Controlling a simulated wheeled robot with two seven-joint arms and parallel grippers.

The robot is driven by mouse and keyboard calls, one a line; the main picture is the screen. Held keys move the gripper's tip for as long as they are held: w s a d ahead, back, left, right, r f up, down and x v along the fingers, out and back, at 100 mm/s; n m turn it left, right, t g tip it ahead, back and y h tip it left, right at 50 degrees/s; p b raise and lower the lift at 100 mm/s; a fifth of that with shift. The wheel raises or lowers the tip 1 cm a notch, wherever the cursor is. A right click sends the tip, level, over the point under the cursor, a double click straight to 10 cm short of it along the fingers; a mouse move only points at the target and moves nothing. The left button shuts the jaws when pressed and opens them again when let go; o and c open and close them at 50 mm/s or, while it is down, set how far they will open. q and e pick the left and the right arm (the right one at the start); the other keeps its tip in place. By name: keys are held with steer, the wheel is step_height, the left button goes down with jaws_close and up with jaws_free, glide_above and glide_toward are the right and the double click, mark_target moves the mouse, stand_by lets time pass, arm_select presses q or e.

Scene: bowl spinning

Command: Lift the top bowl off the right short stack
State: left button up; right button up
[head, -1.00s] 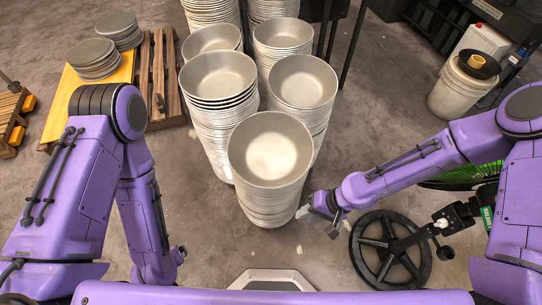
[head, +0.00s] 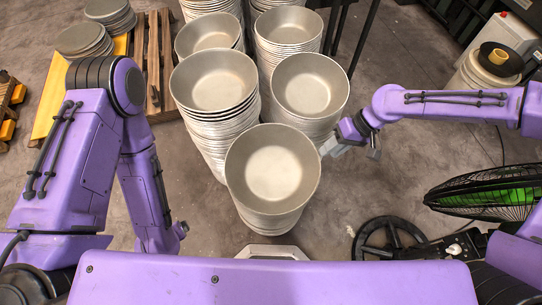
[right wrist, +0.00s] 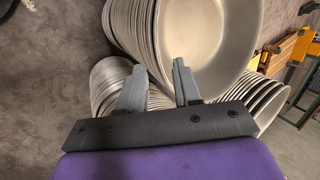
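Several stacks of grey metal bowls stand on the floor in the head view. The right stack's top bowl (head: 311,84) is behind and right of the front stack's top bowl (head: 271,172). My right gripper (head: 328,147) is just right of the front bowl's rim and below the right stack's rim. In the right wrist view, its two grey fingers (right wrist: 158,80) are apart, with nothing held. A large bowl (right wrist: 205,40) lies just beyond the fingertips; contact cannot be told. My left arm hangs at the left of the head view; its gripper is not clearly seen.
A left bowl stack (head: 213,82) and further stacks stand close by. A black fan (head: 488,190) with green parts and its round base (head: 385,240) are at right. A white bucket (head: 487,75) stands behind. Flat plates (head: 85,40) lie at left.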

steer(key=b+x, duration=0.1)
steer(key=x, duration=0.9)
steer(key=shift+a+f, duration=0.15)
steer(key=shift+a, duration=0.05)
steer(key=shift+c, duration=0.3)
jaws_close()
stand_by(0.7)
